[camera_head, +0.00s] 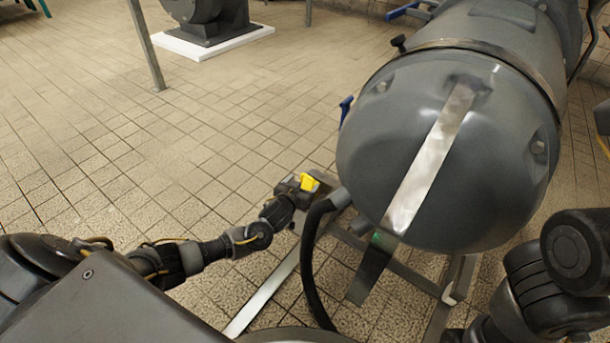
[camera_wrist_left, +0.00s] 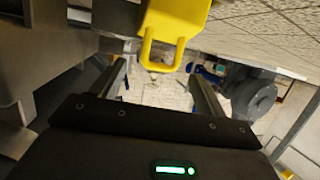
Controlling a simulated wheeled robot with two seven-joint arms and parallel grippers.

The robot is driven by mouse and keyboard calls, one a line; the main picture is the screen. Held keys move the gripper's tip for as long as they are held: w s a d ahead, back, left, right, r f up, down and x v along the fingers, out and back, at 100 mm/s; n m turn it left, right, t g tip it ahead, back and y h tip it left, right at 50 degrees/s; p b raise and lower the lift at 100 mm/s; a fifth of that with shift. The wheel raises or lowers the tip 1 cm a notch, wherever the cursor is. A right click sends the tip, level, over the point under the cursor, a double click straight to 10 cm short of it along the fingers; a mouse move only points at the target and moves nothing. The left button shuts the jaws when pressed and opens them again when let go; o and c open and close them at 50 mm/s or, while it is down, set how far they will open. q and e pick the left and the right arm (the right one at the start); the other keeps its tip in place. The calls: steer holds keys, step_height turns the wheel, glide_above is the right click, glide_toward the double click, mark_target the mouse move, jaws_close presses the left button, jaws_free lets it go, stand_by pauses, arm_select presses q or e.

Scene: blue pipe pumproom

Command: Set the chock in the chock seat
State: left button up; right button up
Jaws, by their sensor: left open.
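The yellow chock (camera_head: 309,182) shows at the end of my left arm in the head view, beside the foot of the grey tank. In the left wrist view the chock (camera_wrist_left: 172,22) is large at the top, with a loop-shaped handle pointing down toward the space between my fingers. My left gripper (camera_head: 300,190) is open at the chock; its two fingers also show apart in the left wrist view (camera_wrist_left: 160,78). I cannot tell whether they touch it. I cannot make out the chock seat for certain. My right arm shows at the lower right, its gripper out of view.
The large grey tank (camera_head: 440,150) with a metal strip stands right of my left gripper on a metal frame (camera_head: 270,296). A black hose (camera_head: 309,262) curves down close to the gripper. Tiled floor (camera_head: 190,130) is open to the left. A grey machine (camera_head: 208,15) stands far back.

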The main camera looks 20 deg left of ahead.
arm_select(q)
steer(key=p+v, duration=0.3)
steer(key=v, duration=0.4)
stand_by(0.3)
